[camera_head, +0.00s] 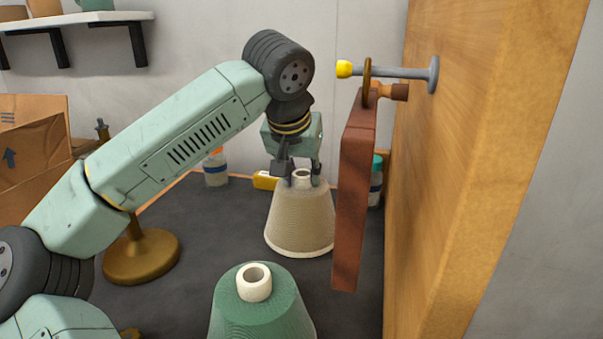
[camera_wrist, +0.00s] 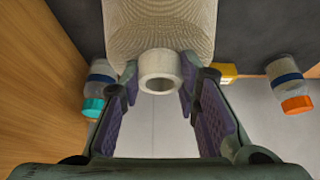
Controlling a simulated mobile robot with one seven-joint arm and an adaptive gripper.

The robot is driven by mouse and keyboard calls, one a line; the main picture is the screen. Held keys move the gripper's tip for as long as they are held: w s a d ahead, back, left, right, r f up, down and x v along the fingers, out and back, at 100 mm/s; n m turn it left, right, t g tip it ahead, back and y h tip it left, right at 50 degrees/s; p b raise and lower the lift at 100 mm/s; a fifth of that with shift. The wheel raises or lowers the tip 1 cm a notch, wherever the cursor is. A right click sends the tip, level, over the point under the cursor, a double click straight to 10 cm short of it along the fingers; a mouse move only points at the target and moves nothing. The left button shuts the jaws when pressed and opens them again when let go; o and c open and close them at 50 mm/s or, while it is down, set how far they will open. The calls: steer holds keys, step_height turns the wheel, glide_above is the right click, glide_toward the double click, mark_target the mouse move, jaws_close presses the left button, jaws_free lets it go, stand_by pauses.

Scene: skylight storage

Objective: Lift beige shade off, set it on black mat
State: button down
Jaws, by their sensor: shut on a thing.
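The beige shade (camera_head: 299,222) is a ribbed cone with a pale collar at its top. It is upright over the dark mat-like surface (camera_head: 205,225); I cannot tell whether its lower rim touches it. My gripper (camera_head: 302,182) points down and is shut on the shade's top, with one finger on each side of the collar. In the wrist view, the shade (camera_wrist: 160,30) fills the top middle, with its collar between the fingers (camera_wrist: 160,80). Its lower rim is out of that view.
A green cone (camera_head: 262,308) stands in front. A reddish-brown slab (camera_head: 353,205) hangs close right of the shade, by a wooden panel (camera_head: 460,150) with a yellow-tipped rod (camera_head: 388,71). A brass base (camera_head: 140,257) stands left. Bottles (camera_head: 215,168) (camera_head: 376,185) stand behind.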

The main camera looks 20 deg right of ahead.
steer(key=shift+f, duration=0.45)
stand_by(0.3)
steer(key=c, duration=1.1)
jaws_free()
steer(key=shift+r, duration=0.1)
steer(key=p+v, duration=0.4)
steer(key=v, duration=0.4)
steer(key=shift+p, duration=0.3)
stand_by(0.6)
